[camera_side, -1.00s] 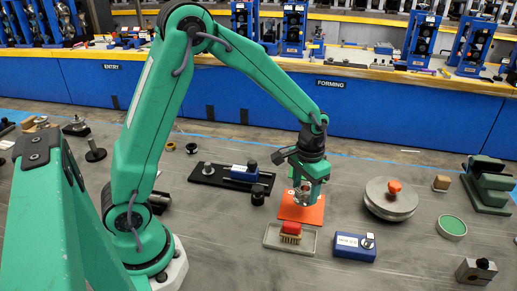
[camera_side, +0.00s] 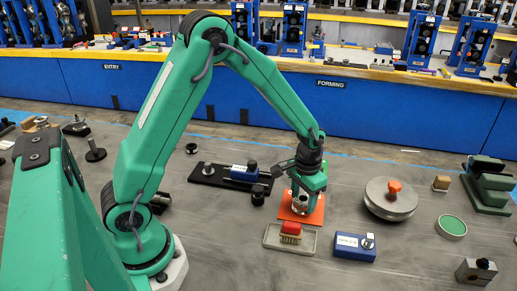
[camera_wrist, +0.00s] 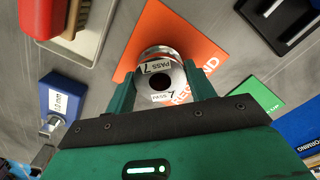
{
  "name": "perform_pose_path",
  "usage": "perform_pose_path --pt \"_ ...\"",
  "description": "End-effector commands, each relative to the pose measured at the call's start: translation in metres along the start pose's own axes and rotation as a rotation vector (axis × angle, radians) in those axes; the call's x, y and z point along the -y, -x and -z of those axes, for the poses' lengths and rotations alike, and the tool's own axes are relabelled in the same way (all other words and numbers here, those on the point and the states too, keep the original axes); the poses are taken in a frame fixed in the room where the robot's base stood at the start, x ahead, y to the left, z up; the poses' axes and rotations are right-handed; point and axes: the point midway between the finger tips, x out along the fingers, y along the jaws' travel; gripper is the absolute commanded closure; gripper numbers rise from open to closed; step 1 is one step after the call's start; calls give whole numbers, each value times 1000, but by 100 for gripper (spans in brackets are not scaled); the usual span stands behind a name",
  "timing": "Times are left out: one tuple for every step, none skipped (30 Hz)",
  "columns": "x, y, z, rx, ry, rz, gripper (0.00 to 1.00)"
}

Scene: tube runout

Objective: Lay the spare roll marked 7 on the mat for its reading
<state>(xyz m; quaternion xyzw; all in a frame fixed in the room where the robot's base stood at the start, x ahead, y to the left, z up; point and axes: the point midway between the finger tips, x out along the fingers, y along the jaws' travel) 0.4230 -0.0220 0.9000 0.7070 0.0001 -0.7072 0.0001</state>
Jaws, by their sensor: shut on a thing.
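A short silver roll (camera_wrist: 162,58) is held between my gripper's jaws in the wrist view, its end with a dark bore facing the camera. One white label reads PASS 7 upside down; another small label also appears to read PASS 7. My gripper (camera_side: 301,205) is shut on the roll, over an orange mat (camera_side: 318,216) in the side view. The orange mat (camera_wrist: 183,32) carries white lettering, partly hidden by the roll and a jaw, ending in ND. I cannot tell whether the roll touches it. A green mat (camera_wrist: 262,97) lies to the right in the wrist view.
A red-backed brush (camera_side: 291,228) lies in a grey tray (camera_side: 272,240) in front of the orange mat. A blue labelled block (camera_side: 352,247) stands to the right.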

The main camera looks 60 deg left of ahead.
Motion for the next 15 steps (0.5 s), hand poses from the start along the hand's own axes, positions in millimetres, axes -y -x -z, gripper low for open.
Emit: perform_pose_path --pt "0 1 1 -2 0 0 69" --pt "0 1 1 -2 0 0 69" --pt "0 1 1 -2 0 0 69" --pt "0 1 1 -2 0 0 69" --pt "0 0 1 -2 0 0 69" --pt "0 0 1 -2 0 0 69" --pt "0 -1 1 -2 0 0 69" --pt "0 -1 1 -2 0 0 69" --pt "0 -2 1 -2 0 0 69" --pt "0 -3 0 -1 0 0 40" --pt "0 -2 0 -1 0 0 34" --pt "0 -2 0 -1 0 0 26" --pt "0 -2 0 0 0 0 24" --pt "0 -2 0 0 0 0 24" --pt "0 -2 0 0 0 0 24"
